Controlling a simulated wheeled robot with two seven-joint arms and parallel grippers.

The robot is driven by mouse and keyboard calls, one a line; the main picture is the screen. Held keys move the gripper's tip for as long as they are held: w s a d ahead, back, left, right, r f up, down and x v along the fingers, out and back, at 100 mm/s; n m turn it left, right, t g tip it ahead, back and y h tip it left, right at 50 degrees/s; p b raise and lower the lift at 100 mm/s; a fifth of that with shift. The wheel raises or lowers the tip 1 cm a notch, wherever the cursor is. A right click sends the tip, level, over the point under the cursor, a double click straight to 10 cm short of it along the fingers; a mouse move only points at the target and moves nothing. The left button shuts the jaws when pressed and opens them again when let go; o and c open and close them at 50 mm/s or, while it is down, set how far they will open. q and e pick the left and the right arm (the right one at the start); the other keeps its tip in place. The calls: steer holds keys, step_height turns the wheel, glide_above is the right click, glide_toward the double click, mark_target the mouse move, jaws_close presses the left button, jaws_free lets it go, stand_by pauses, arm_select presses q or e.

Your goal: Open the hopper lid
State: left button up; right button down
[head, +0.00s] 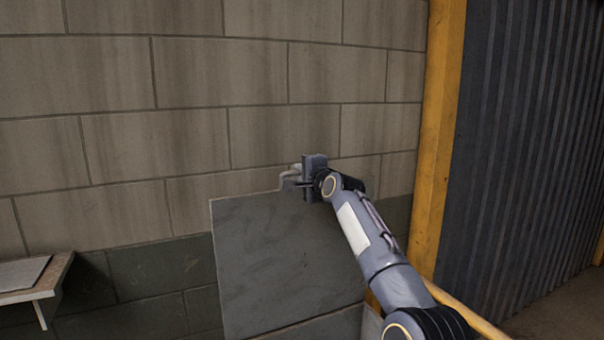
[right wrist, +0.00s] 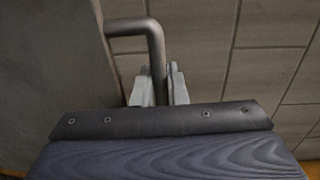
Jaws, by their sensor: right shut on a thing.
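The hopper lid (head: 280,255) is a grey flat panel, standing raised and tilted in front of the block wall in the head view. A bent metal handle (head: 287,176) sticks up from its top edge. My right gripper (head: 298,183) is at this handle. In the right wrist view the handle (right wrist: 154,55) runs down between the two fingers of the gripper (right wrist: 160,90), which are shut on it. The lid's face (right wrist: 55,70) fills the left of that view. The hopper body (head: 330,325) shows only in part under the lid. My left gripper is not in view.
A block wall (head: 190,75) stands close behind the lid. A yellow post (head: 438,130) and dark corrugated sheeting (head: 530,130) are at the right. A yellow rail (head: 465,312) runs low behind my right arm. A small shelf (head: 35,287) juts out at the lower left.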

steer(key=c, duration=1.6)
jaws_free()
steer(key=shift+d, duration=0.1)
steer(key=shift+o, duration=0.2)
steer(key=shift+s+b, duration=0.2)
steer(key=shift+b, duration=0.2)
steer(key=b+v, duration=0.5)
steer(key=v, duration=0.2)
steer(key=shift+s, duration=0.15)
steer(key=shift+d, duration=0.2)
